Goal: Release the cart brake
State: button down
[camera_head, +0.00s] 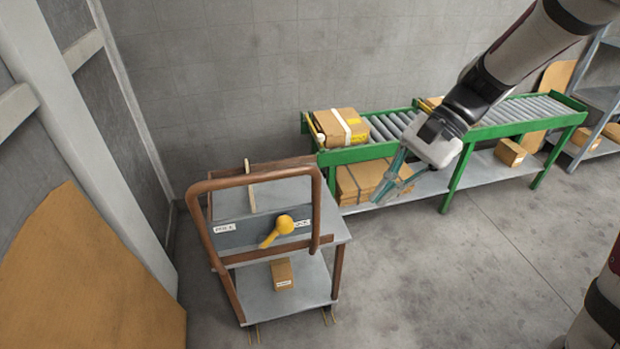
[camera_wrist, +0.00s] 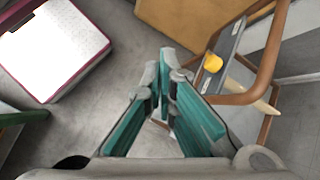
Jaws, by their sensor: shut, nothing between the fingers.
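The cart (camera_head: 300,287) stands left of centre in the head view, with a brown tube handle frame and a grey panel (camera_head: 240,232). A yellow brake lever (camera_head: 275,232) with a round hub is on the panel, its arm pointing down and left. White labels sit on both sides of it; the left one seems to read "FREE", the right one is partly hidden. My gripper (camera_head: 385,190) is shut and empty, in the air right of the cart and apart from it. In the wrist view the teal fingers (camera_wrist: 165,100) come together, and the yellow lever (camera_wrist: 212,63) shows beyond them at upper right.
A green-framed roller conveyor (camera_head: 375,152) with a cardboard box (camera_head: 341,127) stands behind and right of the cart. A small box (camera_head: 283,274) lies on the cart's lower shelf. The floor (camera_head: 450,290) right of the cart is clear.

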jog(key=w+f+m+y+b, duration=0.2)
jog(key=w+f, duration=0.4)
jog(key=f, duration=0.4)
jog(key=w+f+m+y+b, duration=0.3)
jog(key=w+f+m+y, duration=0.2)
jog(key=f, duration=0.6)
jog(key=shift+w+a, duration=0.35)
jog(key=shift+w, duration=0.1)
jog(key=shift+a+f, duration=0.1)
jog(key=shift+s+a+f+b, duration=0.1)
jog(key=shift+s+a, duration=0.4)
jog(key=shift+a, duration=1.6)
jog(key=shift+s+a+b, duration=0.1)
jog(key=shift+s+a, duration=0.45)
jog(key=shift+a, duration=1.55)
jog(key=shift+s+a+f+b, duration=0.1)
jog(key=shift+s+a, duration=0.4)
jog(key=shift+a, duration=1.6)
jog(key=shift+r, duration=0.1)
